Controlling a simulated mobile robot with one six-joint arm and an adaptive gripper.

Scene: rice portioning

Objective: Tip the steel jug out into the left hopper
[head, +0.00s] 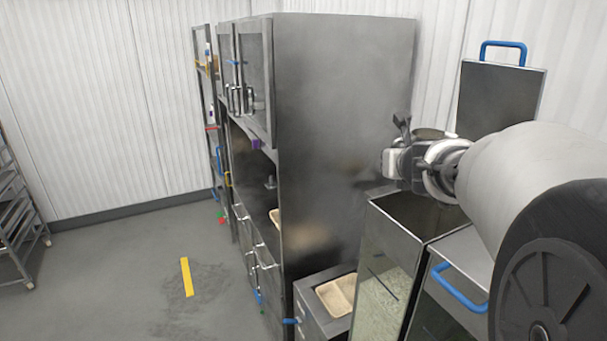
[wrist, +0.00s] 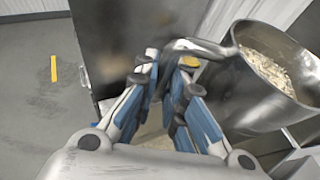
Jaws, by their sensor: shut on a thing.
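The steel jug shows in the wrist view (wrist: 245,105) at the right, with pale rice (wrist: 268,72) inside. In the head view only a bit of its rim (head: 432,133) shows behind my gripper (head: 396,158). In the wrist view my gripper (wrist: 167,68) is shut on the jug's handle (wrist: 200,45). The left hopper (head: 385,245) stands below my gripper in the head view. Its top is open and its lid (head: 500,97) is raised behind. Pale grain shows through its front window. The jug is above the hopper's opening; its exact tilt is hard to tell.
A second hopper with a shut lid and blue handle (head: 458,288) stands right of the left hopper. A tall steel cabinet (head: 345,120) stands close on the left.

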